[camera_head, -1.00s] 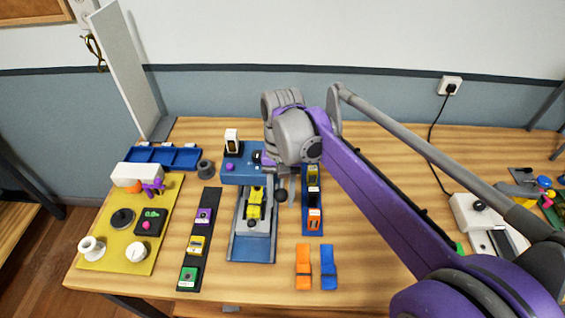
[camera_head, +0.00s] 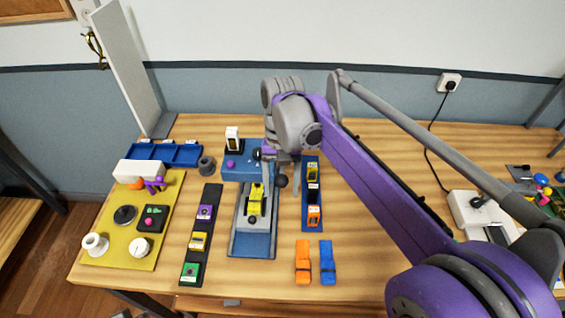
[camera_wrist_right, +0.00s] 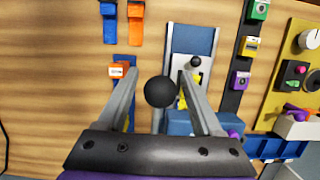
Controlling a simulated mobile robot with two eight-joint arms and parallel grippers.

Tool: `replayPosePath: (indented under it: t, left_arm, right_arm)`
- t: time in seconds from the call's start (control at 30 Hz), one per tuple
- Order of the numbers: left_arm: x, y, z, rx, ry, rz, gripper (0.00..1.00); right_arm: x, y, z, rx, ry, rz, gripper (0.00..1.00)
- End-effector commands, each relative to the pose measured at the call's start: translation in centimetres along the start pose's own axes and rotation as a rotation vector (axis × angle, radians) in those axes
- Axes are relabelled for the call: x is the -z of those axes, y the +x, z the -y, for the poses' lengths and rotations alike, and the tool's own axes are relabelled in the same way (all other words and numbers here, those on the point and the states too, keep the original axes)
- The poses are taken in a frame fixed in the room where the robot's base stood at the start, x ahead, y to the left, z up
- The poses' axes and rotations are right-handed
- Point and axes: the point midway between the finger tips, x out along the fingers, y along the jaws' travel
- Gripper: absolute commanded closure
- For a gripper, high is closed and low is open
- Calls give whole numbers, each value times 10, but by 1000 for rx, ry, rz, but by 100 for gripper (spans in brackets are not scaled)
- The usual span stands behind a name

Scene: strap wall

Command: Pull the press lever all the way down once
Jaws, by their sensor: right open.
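The press (camera_head: 240,172) has a blue head over a blue base (camera_head: 252,247) and stands mid-table. A yellow part (camera_head: 254,201) sits on its grey bed. A dark ball knob (camera_head: 282,181), apparently the press lever's end, is at the right of the press head. In the right wrist view the black ball knob (camera_wrist_right: 160,91) lies between the spread fingers of my right gripper (camera_wrist_right: 160,68), with gaps on both sides. In the head view my right gripper (camera_head: 283,163) is just above the knob, partly hidden by its arm. My left gripper is out of sight.
A dark strip (camera_head: 201,235) with several coloured blocks lies left of the press. A blue strip (camera_head: 311,195) of blocks is close on its right. Orange (camera_head: 303,262) and blue (camera_head: 327,262) clips lie in front. A yellow board (camera_head: 119,253) is farther left.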

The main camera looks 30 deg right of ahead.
Motion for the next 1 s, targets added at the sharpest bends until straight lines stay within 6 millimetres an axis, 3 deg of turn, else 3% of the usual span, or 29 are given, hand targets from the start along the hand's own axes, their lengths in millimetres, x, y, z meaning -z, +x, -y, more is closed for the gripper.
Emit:
replayPosePath:
  t: [0.17, 0.8, 1.0]
  left_arm:
    - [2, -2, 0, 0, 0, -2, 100]
    - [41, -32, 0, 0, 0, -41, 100]
    - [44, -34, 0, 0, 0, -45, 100]
  right_arm:
    - [0, -3, 0, 0, 0, 0, 32]
    - [0, -66, 1, 1, -1, -2, 32]
    - [0, -71, 0, 0, 0, -1, 32]
